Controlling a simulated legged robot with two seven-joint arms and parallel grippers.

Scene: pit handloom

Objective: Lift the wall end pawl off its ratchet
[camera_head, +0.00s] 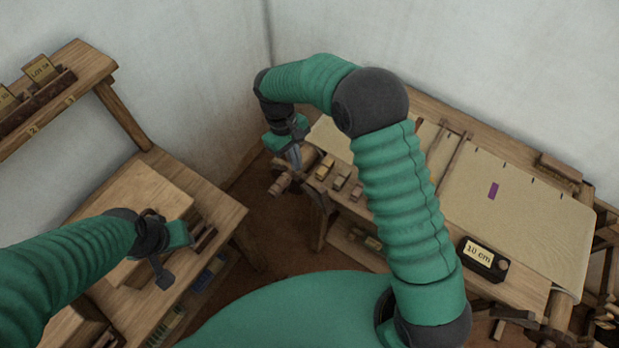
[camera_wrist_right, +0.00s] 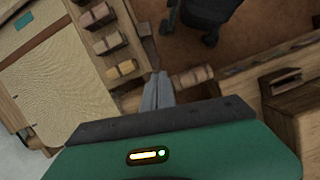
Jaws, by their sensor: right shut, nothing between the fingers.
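My right gripper (camera_head: 294,157) is at the wall-side end of the loom, pointing down beside the end of a wooden roller (camera_head: 281,186). In the right wrist view its grey fingers (camera_wrist_right: 158,90) are together, with nothing between them. The round wooden roller end (camera_wrist_right: 193,77) lies just to the right of the fingertips there; I cannot tell whether they touch. I cannot make out the pawl or its ratchet in either view. My left gripper (camera_head: 163,268) hangs over the wooden bench at the left, and its finger opening is unclear.
Small wooden blocks (camera_head: 341,179) line the near beam beside my right gripper. A wooden bench (camera_head: 220,215) stands at the left. Brown floor lies between.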

